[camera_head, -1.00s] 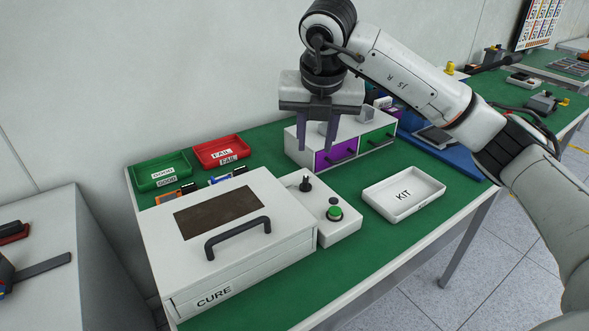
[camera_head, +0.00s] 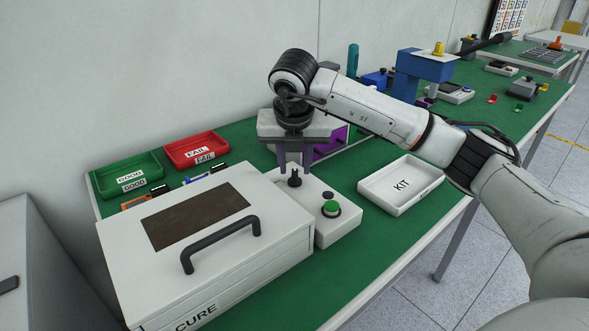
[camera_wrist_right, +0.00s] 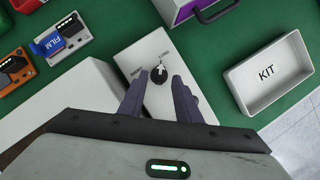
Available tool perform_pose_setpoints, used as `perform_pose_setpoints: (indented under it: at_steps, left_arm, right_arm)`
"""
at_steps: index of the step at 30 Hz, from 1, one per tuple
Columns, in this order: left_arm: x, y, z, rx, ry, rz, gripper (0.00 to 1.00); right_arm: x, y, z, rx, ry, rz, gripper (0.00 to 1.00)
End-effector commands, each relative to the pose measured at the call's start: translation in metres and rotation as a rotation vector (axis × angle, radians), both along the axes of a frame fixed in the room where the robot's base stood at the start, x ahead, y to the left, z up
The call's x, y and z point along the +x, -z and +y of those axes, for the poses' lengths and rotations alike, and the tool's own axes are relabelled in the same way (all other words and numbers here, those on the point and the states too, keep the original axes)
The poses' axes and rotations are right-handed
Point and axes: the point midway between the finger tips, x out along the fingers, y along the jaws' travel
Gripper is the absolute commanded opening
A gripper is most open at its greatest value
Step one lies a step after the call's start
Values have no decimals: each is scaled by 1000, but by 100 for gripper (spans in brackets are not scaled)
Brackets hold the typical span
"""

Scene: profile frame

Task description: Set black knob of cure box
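The white cure box (camera_head: 205,240) stands at the front left of the green table, its lid with a dark window and a black handle closed. Its control panel on the right side carries the black knob (camera_head: 295,178) and a green button (camera_head: 331,207). The knob also shows in the right wrist view (camera_wrist_right: 159,75), with printed labels around it. My right gripper (camera_wrist_right: 164,82) points down over the panel, its purple fingers apart on either side of the knob. A gap shows between the fingers and the knob. In the head view my right gripper (camera_head: 294,162) is just behind the knob. My left gripper is not in view.
A white KIT tray (camera_head: 400,186) lies right of the panel. A green GOOD tray (camera_head: 128,176) and a red FAIL tray (camera_head: 196,150) stand at the back left. A drawer unit with a purple drawer (camera_head: 330,145) is behind my right gripper.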

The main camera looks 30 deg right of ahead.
Motion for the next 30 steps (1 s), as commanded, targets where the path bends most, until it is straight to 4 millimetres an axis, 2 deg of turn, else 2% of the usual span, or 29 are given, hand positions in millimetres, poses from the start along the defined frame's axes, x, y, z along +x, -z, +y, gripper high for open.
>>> perform_pose_setpoints:
  at_steps: [3,6,15,16,21,30]
  left_arm:
    - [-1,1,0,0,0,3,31]
    - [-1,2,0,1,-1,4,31]
    - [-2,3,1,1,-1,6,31]
    - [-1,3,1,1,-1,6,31]
    - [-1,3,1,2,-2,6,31]
    - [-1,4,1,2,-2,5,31]
  right_arm:
    - [4,14,-3,0,1,1,30]
    - [7,20,-5,0,1,0,30]
    - [8,23,-5,0,0,-1,30]
    - [8,23,-5,0,0,-1,29]
    - [8,23,-5,0,0,-1,0]
    - [8,23,-6,0,-17,0,0]
